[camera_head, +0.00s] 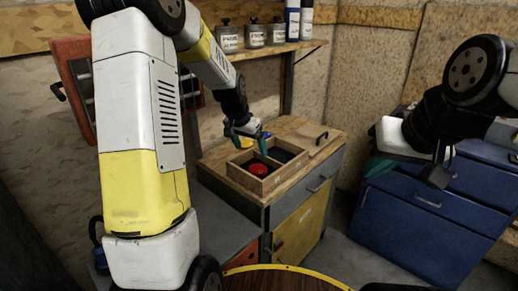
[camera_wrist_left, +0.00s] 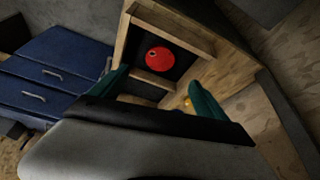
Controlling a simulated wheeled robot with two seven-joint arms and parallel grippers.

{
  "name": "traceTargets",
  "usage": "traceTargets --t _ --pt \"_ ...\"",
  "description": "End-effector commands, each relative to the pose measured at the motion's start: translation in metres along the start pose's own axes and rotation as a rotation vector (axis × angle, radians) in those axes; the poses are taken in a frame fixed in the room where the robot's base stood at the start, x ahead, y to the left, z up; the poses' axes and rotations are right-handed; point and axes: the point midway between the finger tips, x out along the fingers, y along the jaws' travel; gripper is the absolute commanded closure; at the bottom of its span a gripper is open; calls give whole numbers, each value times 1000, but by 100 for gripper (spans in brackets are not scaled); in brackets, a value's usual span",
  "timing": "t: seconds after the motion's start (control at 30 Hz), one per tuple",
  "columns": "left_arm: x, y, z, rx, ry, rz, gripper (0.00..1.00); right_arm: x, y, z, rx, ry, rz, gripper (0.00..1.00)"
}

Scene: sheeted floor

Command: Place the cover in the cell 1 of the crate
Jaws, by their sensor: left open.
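The wooden crate (camera_head: 283,177) sits on the workbench, divided into dark-lined cells. A round red piece, perhaps the cover (camera_head: 259,170), lies in the front cell; the left wrist view also shows it (camera_wrist_left: 167,57) inside the crate's (camera_wrist_left: 122,38) walls. I cannot read the cell numbers. My left gripper (camera_head: 249,136) is above the crate's back part, its teal fingers apart and nothing between them; they also show in the left wrist view (camera_wrist_left: 160,90). A small yellow thing (camera_wrist_left: 187,101) shows beside one finger. My right gripper (camera_head: 412,170) hangs at the right, fingers apart and empty, away from the crate.
The workbench (camera_head: 312,135) has a wooden top with some free room right of the crate. A shelf (camera_head: 275,50) with labelled jars and bottles hangs behind. A blue drawer cabinet (camera_head: 425,210) stands at the right. A red case (camera_head: 75,80) is on the left wall.

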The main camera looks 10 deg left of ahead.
Motion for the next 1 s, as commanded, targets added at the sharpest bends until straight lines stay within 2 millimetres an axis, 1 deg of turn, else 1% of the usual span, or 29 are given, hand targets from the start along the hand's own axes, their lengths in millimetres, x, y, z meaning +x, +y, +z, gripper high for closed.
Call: traceTargets --t 0.07,0.17,0.27,0.3,0.37,0.4,0.47,0.5,0.57,0.6,0.7,0.8,0.9,1.0 --pt "-10 2 1 -3 3 -2 14 0 0 0 0 0 0 100" --pt "-37 8 5 -18 16 -10 14 0 0 0 0 0 0 100" --pt "-80 20 18 -48 38 -20 14 0 0 0 0 0 0 100" --pt "-100 27 26 -64 48 -24 14 0 0 0 0 0 0 100" --pt "-128 38 41 -91 63 -27 14 0 0 0 0 0 0 100" --pt "-145 45 51 -109 74 -28 14 0 0 0 0 0 0 100" --pt "-168 56 70 -138 90 -28 14 0 0 0 0 0 0 100" --pt "-182 64 82 -157 100 -26 14 0 0 0 0 0 0 100" --pt "-201 75 102 -185 117 -23 14 0 0 0 0 0 0 100" --pt "-212 82 115 -203 129 -19 14 0 0 0 0 0 0 100" --pt "-231 98 147 -246 152 -6 14 0 0 0 0 0 0 100" --pt "-241 109 171 -277 170 6 14 0 0 0 0 0 0 100" --pt "-246 116 186 -298 181 14 14 0 0 0 0 0 0 100" --pt "-248 120 194 -307 184 19 14 0 0 0 0 0 0 100"
